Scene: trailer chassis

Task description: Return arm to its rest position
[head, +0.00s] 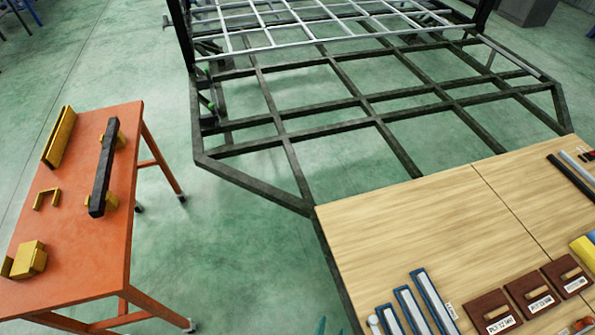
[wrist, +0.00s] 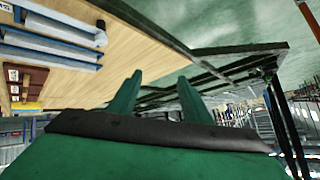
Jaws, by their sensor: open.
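My gripper (wrist: 160,88) shows in the wrist view as two green fingers standing apart with nothing between them. It is open and empty. In the head view only a small green tip shows at the bottom edge, left of the wooden table. The trailer chassis (head: 285,130), a dark metal frame with a lighter grid on top, fills the upper middle of the head view. In the wrist view the dark frame (wrist: 235,65) lies beyond the fingers. The rest of my arm is hidden in the head view.
A wooden table (head: 420,230) at lower right holds blue-edged bars (head: 411,311), brown blocks (head: 491,312) and other parts. An orange table (head: 75,240) at left holds yellow pieces (head: 30,258) and a black bar (head: 102,170). Green floor (head: 225,250) lies open between the tables.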

